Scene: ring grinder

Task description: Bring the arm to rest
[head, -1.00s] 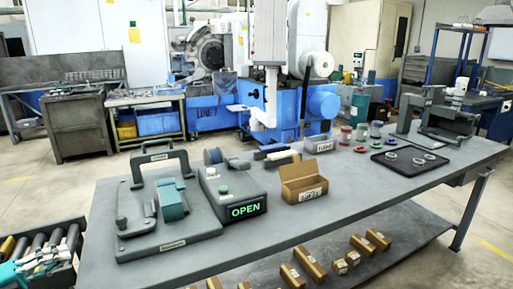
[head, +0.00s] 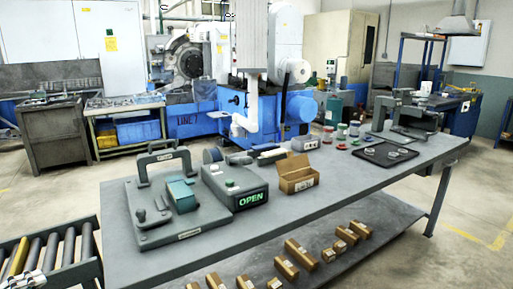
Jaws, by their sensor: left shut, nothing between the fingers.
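My left gripper (head: 30,280) shows only in part at the bottom left corner of the head view, in front of the roller conveyor (head: 62,252). It is shut and nothing is seen in it. It is apart from the grey workbench (head: 330,215), to the left of its near end. My right gripper is not in view.
On the bench are a fixture plate with a handle frame (head: 150,240), a control box lit OPEN (head: 250,198), an open cardboard box (head: 297,182) and a black tray with rings (head: 384,153). Small boxes (head: 305,256) lie on the lower shelf. The grinder (head: 205,120) stands behind.

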